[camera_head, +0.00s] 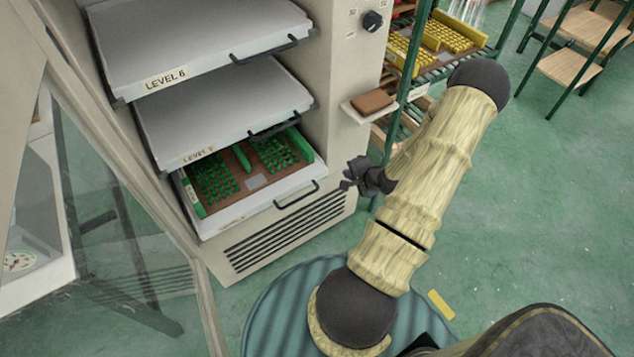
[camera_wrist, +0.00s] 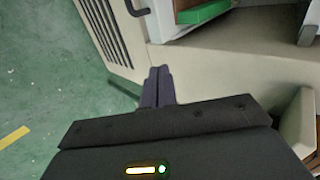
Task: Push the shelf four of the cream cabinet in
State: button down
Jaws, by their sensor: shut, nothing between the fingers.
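The cream cabinet (camera_head: 336,70) stands at the left with white shelves protruding from its front. The lowest visible shelf (camera_head: 255,213) is out; its label is too small to read surely. It bears a brown tray (camera_head: 236,160) with rows of small green pieces. Its black handle (camera_head: 297,194) faces forward. Above it are the shelf labelled level 5 (camera_head: 215,105) and the shelf labelled level 6 (camera_head: 205,50), both out. My gripper (camera_head: 346,185) is shut and empty, just right of the lowest shelf's front corner. In the wrist view its fingers (camera_wrist: 158,73) are together, apart from that shelf.
An open glass door (camera_head: 125,240) stands left of the shelves. A small ledge with a brown block (camera_head: 372,101) sticks out at the cabinet's right side. A green rack (camera_head: 440,60) with yellow pieces stands behind my arm. Green floor (camera_head: 560,200) is clear at the right.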

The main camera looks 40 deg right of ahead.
jog(key=w+a+n+g+y+b, duration=0.1)
jog(key=a+n+b, duration=0.6)
jog(key=n, duration=1)
jog(key=w+a+n+g+y+b, duration=0.2)
jog(key=a+n+b, duration=0.5)
jog(key=n+b, duration=0.6)
jog(key=w+n+y, duration=0.1)
jog(key=n, duration=0.3)
jog(key=shift+w+y+b, duration=0.15)
jog(key=shift+y+b, duration=0.15)
jog(key=b, duration=0.6)
send_near(277, 200)
jog(key=x, duration=0.4)
jog(key=shift+w+f, duration=0.2)
jog(key=shift+f, duration=0.1)
jog(key=shift+p, duration=0.3)
